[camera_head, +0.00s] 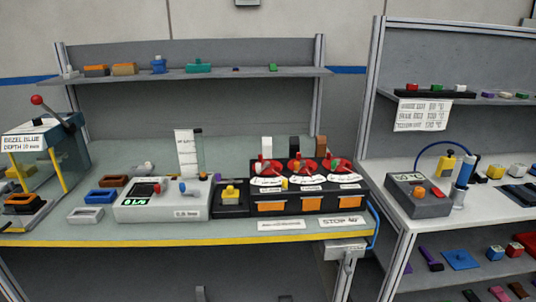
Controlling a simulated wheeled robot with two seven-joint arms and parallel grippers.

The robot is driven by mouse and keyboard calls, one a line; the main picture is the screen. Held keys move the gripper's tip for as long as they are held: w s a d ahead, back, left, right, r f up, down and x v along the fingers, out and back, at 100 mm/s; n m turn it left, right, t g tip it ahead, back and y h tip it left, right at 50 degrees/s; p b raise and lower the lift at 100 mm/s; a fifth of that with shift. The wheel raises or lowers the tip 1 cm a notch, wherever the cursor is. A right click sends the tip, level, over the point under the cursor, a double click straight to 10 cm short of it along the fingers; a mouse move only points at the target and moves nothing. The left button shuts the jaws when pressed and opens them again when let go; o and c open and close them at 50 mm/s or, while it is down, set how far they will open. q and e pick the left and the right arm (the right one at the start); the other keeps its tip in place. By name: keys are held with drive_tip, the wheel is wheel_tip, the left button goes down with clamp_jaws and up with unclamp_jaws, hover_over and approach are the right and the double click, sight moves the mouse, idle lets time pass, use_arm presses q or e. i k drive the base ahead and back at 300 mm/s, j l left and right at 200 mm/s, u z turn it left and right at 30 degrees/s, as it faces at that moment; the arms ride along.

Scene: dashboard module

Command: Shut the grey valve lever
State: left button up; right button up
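The valve lever is hard to make out. A small grey fitting (348,264) hangs under the right front corner of the left bench, below a pale labelled box (345,247). A blue hose (376,226) runs down beside it. The fitting may carry the grey lever, but it is too small to tell how the lever is turned. Neither of my grippers shows in the head view, and nothing is seen touching the fitting.
The left bench (250,237) has a yellow front edge. It holds a grey meter box (135,208), a black panel with red dials (300,201) and a press (50,150). A second bench (400,255) stands close at the right, leaving a narrow gap beside the hose.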

sight(347, 269)
drive_tip(key=i+u, duration=0.25)
drive_tip(key=i, duration=0.25)
drive_tip(key=i+u, duration=0.25)
drive_tip(key=i, duration=0.25)
drive_tip(key=l+z, duration=0.1)
drive_tip(key=z, duration=0.3)
drive_tip(key=l+z, duration=0.15)
drive_tip(key=z, duration=0.2)
drive_tip(key=k+l+z, duration=0.1)
drive_tip(key=z, duration=0.3)
drive_tip(key=l+z, duration=0.15)
drive_tip(key=z, duration=0.2)
